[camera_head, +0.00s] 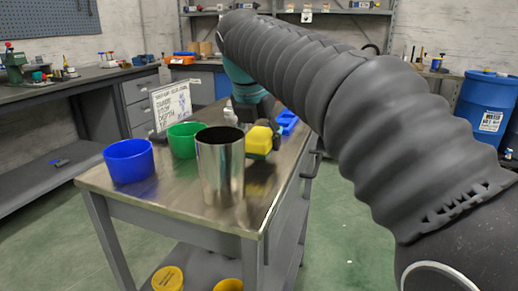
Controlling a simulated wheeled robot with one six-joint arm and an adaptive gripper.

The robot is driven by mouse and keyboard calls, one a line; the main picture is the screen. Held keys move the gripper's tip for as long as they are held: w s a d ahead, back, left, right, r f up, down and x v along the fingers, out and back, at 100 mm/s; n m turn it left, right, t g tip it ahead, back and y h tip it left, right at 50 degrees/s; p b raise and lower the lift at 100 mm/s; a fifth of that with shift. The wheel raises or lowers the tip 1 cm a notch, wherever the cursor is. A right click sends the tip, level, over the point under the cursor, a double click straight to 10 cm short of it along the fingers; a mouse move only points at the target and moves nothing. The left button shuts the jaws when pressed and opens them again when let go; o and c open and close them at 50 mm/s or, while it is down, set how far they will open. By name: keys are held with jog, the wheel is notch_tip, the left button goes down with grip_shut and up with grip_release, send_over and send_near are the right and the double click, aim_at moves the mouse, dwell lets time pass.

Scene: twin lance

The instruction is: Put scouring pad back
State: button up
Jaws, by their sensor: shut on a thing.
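The scouring pad (260,140), a yellow block with a dark underside, is behind and to the right of the steel cylinder on the metal-topped cart (186,192). My gripper (258,126) is shut on it from above, with the fingers mostly hidden. I cannot tell whether the pad touches the cart top. A blue cup (129,161), a green cup (184,140) and a tall steel cylinder (220,168) stand upright on the cart.
A sign (171,105) stands at the cart's back left. A blue object (287,122) lies behind the pad at the right edge. Yellow round items (168,279) are on the lower shelf. A blue barrel (486,105) stands far right. The cart's front right corner is clear.

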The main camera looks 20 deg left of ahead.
jog(key=shift+f, duration=1.1)
jog(key=shift+f, duration=0.15)
jog(key=o, duration=1.1)
jog(key=p+v, duration=0.1)
jog(key=v, duration=1.1)
